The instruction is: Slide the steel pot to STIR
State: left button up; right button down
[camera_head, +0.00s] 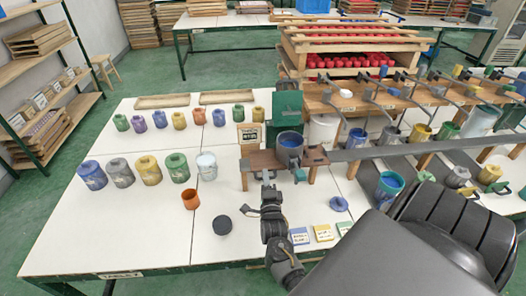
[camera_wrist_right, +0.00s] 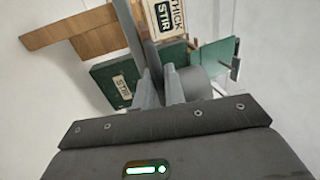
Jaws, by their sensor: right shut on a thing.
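The steel pot (camera_head: 290,151), a grey cylinder with blue inside, stands on the brown stand (camera_head: 262,160) in the middle of the table. It shows in part in the wrist view as a grey round side (camera_wrist_right: 196,84). My right gripper (camera_head: 268,185) is at the near side of the stand, its fingers (camera_wrist_right: 162,92) shut at the pot; the exact grip, perhaps on a handle, is hidden. A green STIR plate (camera_wrist_right: 118,84) lies beside the fingers in the wrist view. A THICK / STIR sign (camera_wrist_right: 165,20) stands beyond. My left gripper is out of view.
Several coloured paint jars (camera_head: 150,168) stand in rows at left. An orange cup (camera_head: 190,199) and a dark round lid (camera_head: 222,226) are nearer. Small cards (camera_head: 322,232) lie right of my gripper. A grey rail (camera_head: 400,149) runs right from the stand. The front left table is clear.

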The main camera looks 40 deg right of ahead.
jog(key=shift+w+a, duration=0.1)
jog(key=shift+a, duration=0.05)
jog(key=c, duration=1.6)
grip_release()
jog(key=shift+w+a, duration=0.1)
jog(key=shift+w, duration=0.05)
